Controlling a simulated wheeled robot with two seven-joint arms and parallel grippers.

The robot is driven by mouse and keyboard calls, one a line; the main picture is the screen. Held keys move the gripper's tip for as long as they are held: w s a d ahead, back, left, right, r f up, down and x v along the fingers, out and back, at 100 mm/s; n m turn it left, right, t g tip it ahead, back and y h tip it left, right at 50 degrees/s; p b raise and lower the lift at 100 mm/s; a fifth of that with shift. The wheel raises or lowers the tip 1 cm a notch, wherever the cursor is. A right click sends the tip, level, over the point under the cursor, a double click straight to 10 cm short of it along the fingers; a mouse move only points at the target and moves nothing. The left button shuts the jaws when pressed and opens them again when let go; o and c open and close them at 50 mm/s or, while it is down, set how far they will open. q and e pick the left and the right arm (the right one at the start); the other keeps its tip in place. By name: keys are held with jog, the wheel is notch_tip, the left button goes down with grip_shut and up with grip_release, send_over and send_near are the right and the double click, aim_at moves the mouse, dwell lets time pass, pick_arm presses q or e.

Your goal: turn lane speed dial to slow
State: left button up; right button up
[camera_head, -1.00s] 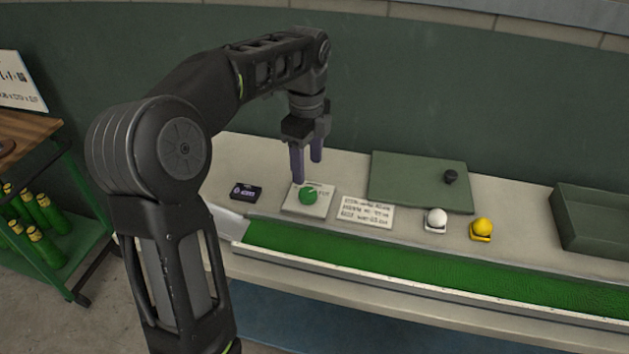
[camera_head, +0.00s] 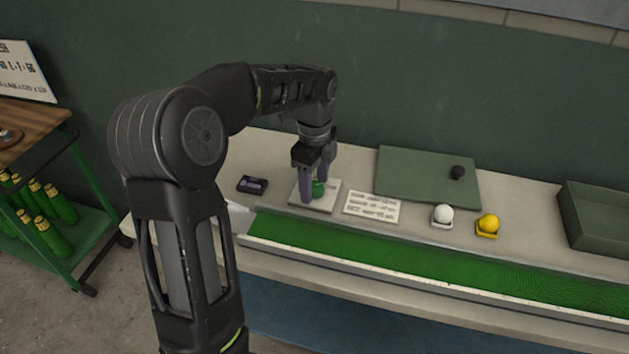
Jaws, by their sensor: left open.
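The lane speed dial is a green round knob (camera_head: 319,189) on a pale square plate (camera_head: 328,202) on the bench. My left gripper (camera_head: 314,190) points down at the dial. Its two purple fingers are apart, one in front of the knob on the left and one behind it on the right. The fingers partly hide the knob and the plate's markings, so the dial's setting cannot be read. I cannot tell whether the fingers touch the knob. My right gripper is out of view.
A small dark box (camera_head: 252,184) lies left of the plate. A printed card (camera_head: 371,207) lies right of it. A green turf lane (camera_head: 400,265) runs in front.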

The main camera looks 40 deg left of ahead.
pick_arm(q)
grip_shut()
dwell(0.6)
